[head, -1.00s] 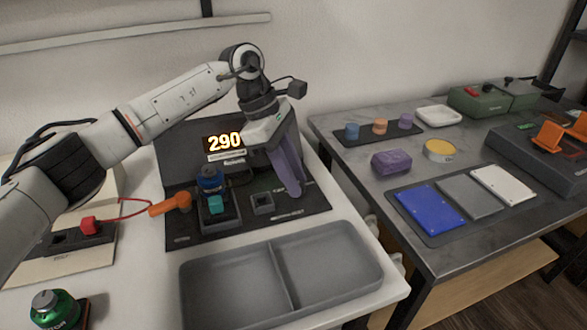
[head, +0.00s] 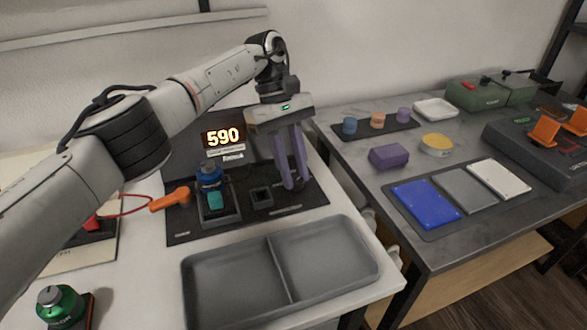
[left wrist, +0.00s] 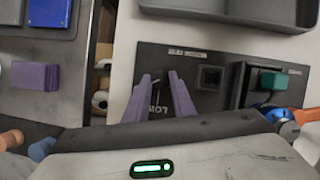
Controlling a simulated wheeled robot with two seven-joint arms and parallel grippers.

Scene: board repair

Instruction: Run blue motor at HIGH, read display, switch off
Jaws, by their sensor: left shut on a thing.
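The blue motor (head: 209,176) sits in a dock on the black test board (head: 185,229), with a teal block (head: 215,200) in front of it. The teal block also shows in the left wrist view (left wrist: 273,81). The lit display (head: 222,137) behind the motor reads 590. My left gripper (head: 293,186) points down at the right part of the board. Its purple fingers (left wrist: 158,95) are shut on a small dark control, mostly hidden between them. Printed lettering, partly covered, shows beside the fingertips. My right gripper is in neither view.
An orange clip (head: 170,199) on a red wire lies left of the motor. A square socket (head: 261,196) is between motor and gripper. A grey two-part tray (head: 190,283) stands in front. A green motor (head: 61,307) is front left. The right table (head: 462,238) holds coloured plates and blocks.

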